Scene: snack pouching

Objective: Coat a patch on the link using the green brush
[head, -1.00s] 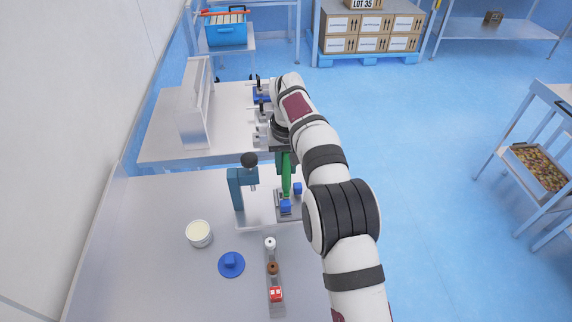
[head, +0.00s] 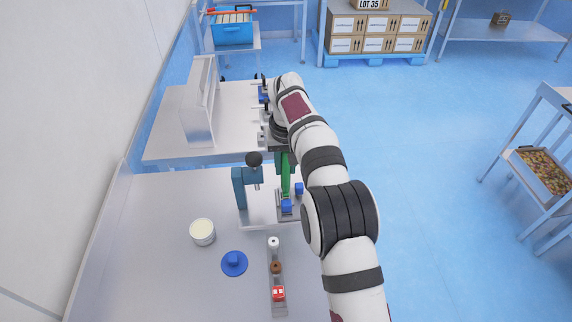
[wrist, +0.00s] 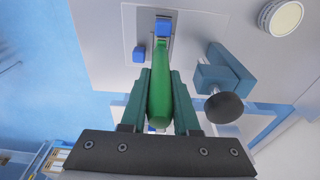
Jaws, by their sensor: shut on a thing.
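My gripper (wrist: 160,78), with dark teal fingers, is shut on the green brush (wrist: 160,100). In the head view the brush (head: 286,176) hangs down from my gripper (head: 284,157). Its lower end reaches toward a grey plate with two blue blocks (head: 287,206) (head: 299,188). In the wrist view the handle narrows toward one blue block (wrist: 164,27) on that plate (wrist: 129,15); the other block (wrist: 139,54) is to its left. The bristles are hidden, so I cannot tell whether they touch anything. I cannot make out the link or a coated patch clearly.
A teal clamp (head: 240,188) with a black knob stands left of the brush, close by. The table's left front is clear.

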